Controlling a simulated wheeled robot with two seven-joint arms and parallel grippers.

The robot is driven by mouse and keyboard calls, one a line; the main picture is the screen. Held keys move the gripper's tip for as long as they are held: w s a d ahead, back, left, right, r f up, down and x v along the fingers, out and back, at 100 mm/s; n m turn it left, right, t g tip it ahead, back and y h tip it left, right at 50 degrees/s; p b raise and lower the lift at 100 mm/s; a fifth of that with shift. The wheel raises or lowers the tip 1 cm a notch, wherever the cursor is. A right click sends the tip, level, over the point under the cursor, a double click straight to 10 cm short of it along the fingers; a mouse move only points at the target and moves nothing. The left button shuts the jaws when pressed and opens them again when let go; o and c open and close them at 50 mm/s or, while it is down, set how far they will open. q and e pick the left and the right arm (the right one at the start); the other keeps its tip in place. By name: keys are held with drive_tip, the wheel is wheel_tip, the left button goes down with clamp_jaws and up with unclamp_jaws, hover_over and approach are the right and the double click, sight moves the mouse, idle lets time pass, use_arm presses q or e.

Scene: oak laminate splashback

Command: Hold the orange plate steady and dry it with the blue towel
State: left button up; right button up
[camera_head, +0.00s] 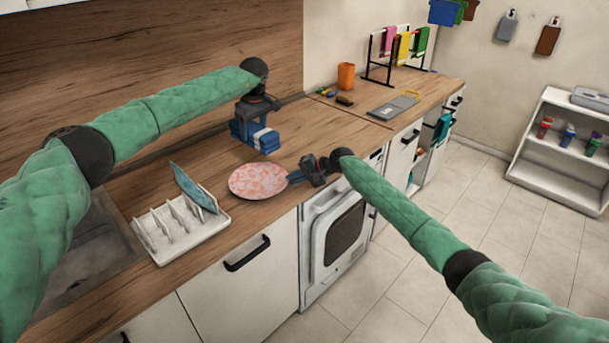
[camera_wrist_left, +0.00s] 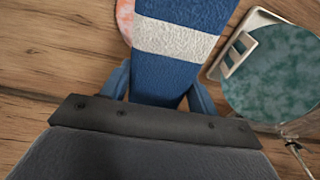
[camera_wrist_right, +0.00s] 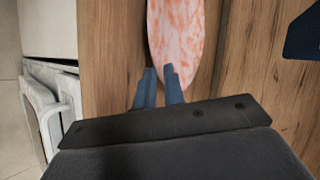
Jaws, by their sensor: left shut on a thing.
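The orange plate (camera_head: 258,181), mottled pinkish orange and white, is at the counter's front edge; it also shows in the right wrist view (camera_wrist_right: 176,35) and at the top of the left wrist view (camera_wrist_left: 125,18). My left gripper (camera_head: 257,118) is shut on the blue towel (camera_head: 252,136), which has a white stripe and fills the middle of the left wrist view (camera_wrist_left: 180,75). The towel is behind the plate, apart from it in the head view. My right gripper (camera_head: 294,176) is at the plate's right rim, its fingertips close together there; whether they pinch the rim is unclear.
A white dish rack (camera_head: 185,232) with a teal-blue plate (camera_head: 193,187) stands left of the orange plate, beside the sink (camera_head: 88,255). An oven (camera_head: 340,235) is below. Farther right are an orange cup (camera_head: 346,76), a grey board (camera_head: 392,106) and a towel stand (camera_head: 382,68).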

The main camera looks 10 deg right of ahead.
idle(0.4)
use_arm(q)
approach(249, 182)
drive_tip(key=s+r, duration=0.1)
drive_tip(key=r, duration=0.1)
drive_tip(key=shift+w+d+f+m+h, duration=0.15)
drive_tip(key=shift+w+f+m, duration=0.2)
drive_tip(key=shift+f+m, duration=0.55)
drive_tip(key=shift+w+d+f+m+h, duration=0.2)
drive_tip(key=shift+w+f+m, duration=0.2)
drive_tip(key=shift+m, duration=0.95)
drive_tip(key=shift+w+d+f+m+h, duration=0.15)
drive_tip(key=shift+w+f+m, duration=0.2)
drive_tip(key=shift+f+m, duration=0.55)
drive_tip(key=shift+a+f+m, duration=0.1)
drive_tip(key=shift+f+m, duration=0.15)
drive_tip(key=shift+f, duration=0.1)
drive_tip(key=shift+a, duration=0.9)
